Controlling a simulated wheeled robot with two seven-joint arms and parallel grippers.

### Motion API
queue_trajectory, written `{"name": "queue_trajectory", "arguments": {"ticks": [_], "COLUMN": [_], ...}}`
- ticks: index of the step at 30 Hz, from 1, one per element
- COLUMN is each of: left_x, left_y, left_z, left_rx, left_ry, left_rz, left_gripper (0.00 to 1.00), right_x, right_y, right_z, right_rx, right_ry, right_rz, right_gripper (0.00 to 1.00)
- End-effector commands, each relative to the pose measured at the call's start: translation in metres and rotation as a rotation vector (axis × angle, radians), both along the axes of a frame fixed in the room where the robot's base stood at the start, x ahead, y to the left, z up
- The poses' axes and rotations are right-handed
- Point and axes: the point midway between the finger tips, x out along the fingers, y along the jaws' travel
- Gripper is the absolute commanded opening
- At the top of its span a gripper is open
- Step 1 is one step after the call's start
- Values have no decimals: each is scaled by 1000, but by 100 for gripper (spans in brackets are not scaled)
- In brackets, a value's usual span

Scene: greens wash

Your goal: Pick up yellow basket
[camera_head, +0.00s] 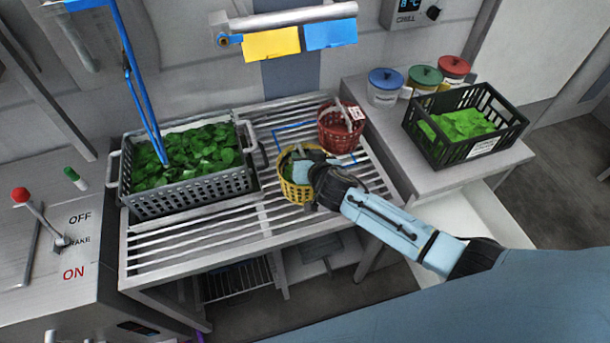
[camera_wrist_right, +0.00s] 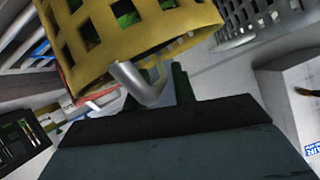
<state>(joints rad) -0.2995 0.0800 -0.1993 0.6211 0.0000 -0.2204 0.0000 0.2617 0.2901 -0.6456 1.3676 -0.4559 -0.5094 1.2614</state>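The yellow basket (camera_head: 297,189) stands on the slatted metal table, with something green inside. My right gripper (camera_head: 309,172) is over its right side in the head view and hides part of its rim. In the right wrist view the basket's lattice wall (camera_wrist_right: 140,35) fills the upper part. A grey bent bar, seemingly its handle (camera_wrist_right: 138,84), reaches down to my right gripper's dark fingers (camera_wrist_right: 157,90). I cannot tell whether the fingers grip it. My left gripper is not in view.
A red basket (camera_head: 340,130) stands just behind the yellow one. A grey crate of leaves (camera_head: 190,194) is to the left, with a blue rod (camera_head: 145,105) above it. A black crate (camera_head: 440,148) and several lidded tubs (camera_head: 384,94) stand on the right counter.

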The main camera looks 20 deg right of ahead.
Motion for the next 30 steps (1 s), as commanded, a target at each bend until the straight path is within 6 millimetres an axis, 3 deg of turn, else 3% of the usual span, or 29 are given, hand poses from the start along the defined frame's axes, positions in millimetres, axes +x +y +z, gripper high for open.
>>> {"name": "queue_trajectory", "arguments": {"ticks": [1, 6, 30], "left_x": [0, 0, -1], "left_y": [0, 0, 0], "left_z": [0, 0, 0], "left_rx": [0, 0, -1], "left_ry": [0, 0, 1], "left_rz": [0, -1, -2], "left_gripper": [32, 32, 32], "right_x": [0, 0, 0], "right_y": [0, 0, 0], "right_z": [0, 0, 0], "right_rx": [0, 0, -1], "right_ry": [0, 0, 0], "right_rz": [0, 0, 0], "right_gripper": [19, 0, 0]}}
